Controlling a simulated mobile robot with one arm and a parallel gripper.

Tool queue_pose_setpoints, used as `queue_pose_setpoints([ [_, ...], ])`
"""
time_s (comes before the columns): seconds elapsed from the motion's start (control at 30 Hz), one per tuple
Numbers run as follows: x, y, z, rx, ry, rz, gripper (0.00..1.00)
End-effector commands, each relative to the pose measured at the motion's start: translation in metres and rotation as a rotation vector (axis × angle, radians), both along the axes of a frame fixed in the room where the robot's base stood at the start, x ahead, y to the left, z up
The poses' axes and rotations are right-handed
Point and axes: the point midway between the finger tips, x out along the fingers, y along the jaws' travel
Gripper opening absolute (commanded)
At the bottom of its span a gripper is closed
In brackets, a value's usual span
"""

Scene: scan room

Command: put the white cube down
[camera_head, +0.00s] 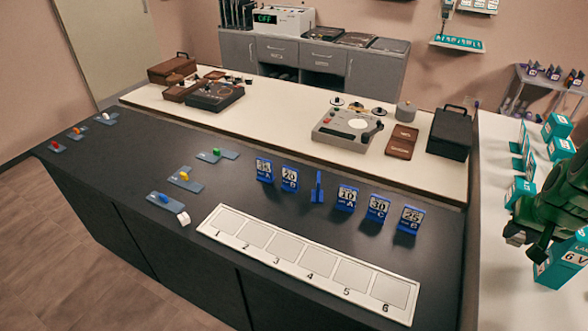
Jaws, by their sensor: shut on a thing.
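My dark green gripper (527,243) is at the right edge, above the white side counter and in front of the teal boxes. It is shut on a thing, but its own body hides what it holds. I cannot make out a white cube in its jaws. A small white piece (183,218) lies on the dark counter (130,165), left of the numbered strip. It is too small for me to tell whether it is a cube. The white strip (300,262) has a row of pale square fields numbered 1 to 6, all empty.
Several blue number stands (346,198) stand behind the strip. Blue-grey plates with coloured pieces (185,180) lie to the left. Teal boxes (557,126) crowd the white side counter (490,200) around my gripper. A black case (450,133) stands on the cream counter.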

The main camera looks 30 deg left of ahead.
Motion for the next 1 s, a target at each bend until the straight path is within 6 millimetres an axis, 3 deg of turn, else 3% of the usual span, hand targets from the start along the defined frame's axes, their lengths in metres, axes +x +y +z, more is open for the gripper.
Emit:
queue_pose_setpoints([
  [0.27,0.06,0.066,0.004,-0.002,0.0,0.123,0.02],
  [0.5,0.101,0.148,0.003,-0.004,-0.002,0.259,0.02],
  [0.73,0.122,0.241,-0.004,-0.002,0.001,0.401,0.02],
  [1.0,0.122,0.35,-0.018,-0.004,0.0,0.572,0.02],
])
